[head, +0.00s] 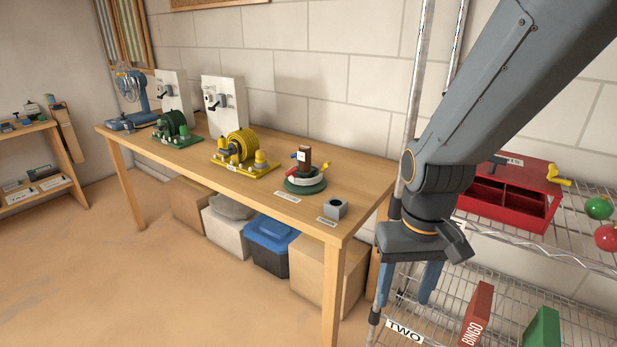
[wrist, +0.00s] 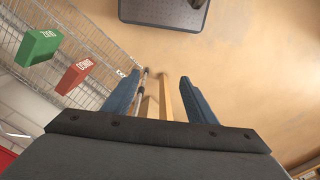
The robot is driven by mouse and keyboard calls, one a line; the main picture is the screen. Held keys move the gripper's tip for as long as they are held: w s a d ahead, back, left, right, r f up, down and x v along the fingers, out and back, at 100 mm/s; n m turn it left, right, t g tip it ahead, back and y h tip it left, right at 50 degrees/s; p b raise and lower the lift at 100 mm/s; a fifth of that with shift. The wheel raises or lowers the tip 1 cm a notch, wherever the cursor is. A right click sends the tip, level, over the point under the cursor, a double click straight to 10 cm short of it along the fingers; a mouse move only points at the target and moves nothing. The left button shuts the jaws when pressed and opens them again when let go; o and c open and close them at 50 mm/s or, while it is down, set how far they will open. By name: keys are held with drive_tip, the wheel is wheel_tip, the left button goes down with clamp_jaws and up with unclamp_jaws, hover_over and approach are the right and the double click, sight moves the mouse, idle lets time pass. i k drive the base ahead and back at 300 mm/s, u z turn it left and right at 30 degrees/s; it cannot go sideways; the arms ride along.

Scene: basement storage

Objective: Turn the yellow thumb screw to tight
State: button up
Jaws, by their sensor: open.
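My gripper (head: 403,300) hangs fingers-down at the right end of the workbench, in front of the wire rack. Its two blue fingers are apart with nothing between them; they also show in the wrist view (wrist: 160,78). A yellow winged or crank-like part (head: 558,174) sits at the right end of the red open box on the rack, right of my gripper.
The workbench (head: 340,176) carries a green machine (head: 174,130), a green round base (head: 304,184) with a brown block, and a grey block (head: 335,209). The rack's red box (head: 510,190) has green and red balls beside it. Bins stand under the bench. Floor at left is clear.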

sight(326, 165)
drive_tip(key=z, duration=0.05)
drive_tip(key=k, duration=0.45)
drive_tip(key=u, duration=0.65)
drive_tip(key=i, duration=1.35)
drive_tip(key=z, duration=0.35)
